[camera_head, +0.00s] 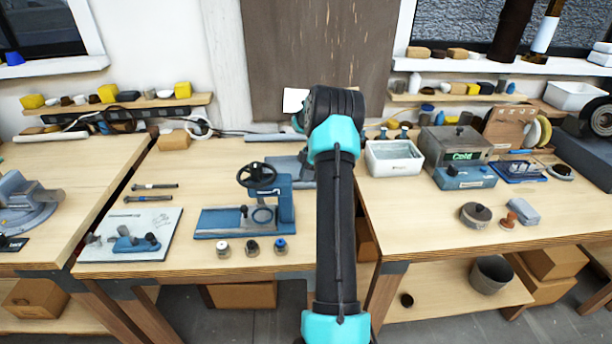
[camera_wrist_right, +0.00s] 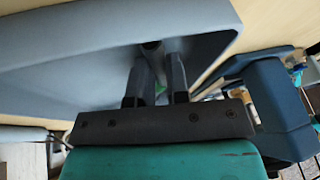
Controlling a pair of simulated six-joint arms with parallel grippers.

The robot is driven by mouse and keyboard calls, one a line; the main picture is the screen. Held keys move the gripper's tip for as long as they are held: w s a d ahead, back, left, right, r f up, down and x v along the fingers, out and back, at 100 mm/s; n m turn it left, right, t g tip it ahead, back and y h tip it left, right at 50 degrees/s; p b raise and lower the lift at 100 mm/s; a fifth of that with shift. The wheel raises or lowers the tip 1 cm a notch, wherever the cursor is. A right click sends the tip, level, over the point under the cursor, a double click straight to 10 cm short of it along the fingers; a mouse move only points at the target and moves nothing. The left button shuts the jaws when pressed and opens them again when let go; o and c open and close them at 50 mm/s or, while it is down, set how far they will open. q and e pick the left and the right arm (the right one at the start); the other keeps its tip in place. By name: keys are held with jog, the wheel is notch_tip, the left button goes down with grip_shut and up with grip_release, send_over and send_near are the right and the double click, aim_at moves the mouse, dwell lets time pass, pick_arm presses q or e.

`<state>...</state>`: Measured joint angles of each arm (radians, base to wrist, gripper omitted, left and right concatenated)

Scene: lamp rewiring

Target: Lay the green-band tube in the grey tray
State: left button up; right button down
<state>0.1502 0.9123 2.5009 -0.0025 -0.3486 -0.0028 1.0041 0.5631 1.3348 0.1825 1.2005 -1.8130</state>
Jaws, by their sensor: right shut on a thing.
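My right gripper (camera_wrist_right: 155,75) shows in the wrist view with its two dark fingers close together on a slim grey tube (camera_wrist_right: 152,47). A small patch of green (camera_wrist_right: 161,88) shows between the fingers, which fits the green-band tube. The grey tray (camera_wrist_right: 60,65) fills much of the wrist view, and the gripper and tube are over or inside it; I cannot tell whether the tube touches its floor. In the head view part of the grey tray (camera_head: 284,167) shows behind the blue press, and my right arm hides the gripper and tube. My left gripper is not in view.
A blue press with a black handwheel (camera_head: 262,174) stands just left of my arm, close to the tray. Several small capped jars (camera_head: 252,248) stand at the front edge. Two dark rods (camera_head: 155,186) lie further left. A white bin (camera_head: 394,158) stands on the right bench.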

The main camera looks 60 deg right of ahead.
jog(key=shift+a+f, duration=0.1)
jog(key=shift+f, duration=0.45)
jog(key=c, duration=1.4)
grip_release()
jog(key=shift+s+f, duration=0.1)
jog(key=shift+o, duration=1.4)
jog(key=shift+r, duration=0.3)
jog(key=v, duration=1.2)
jog(key=shift+r, duration=0.4)
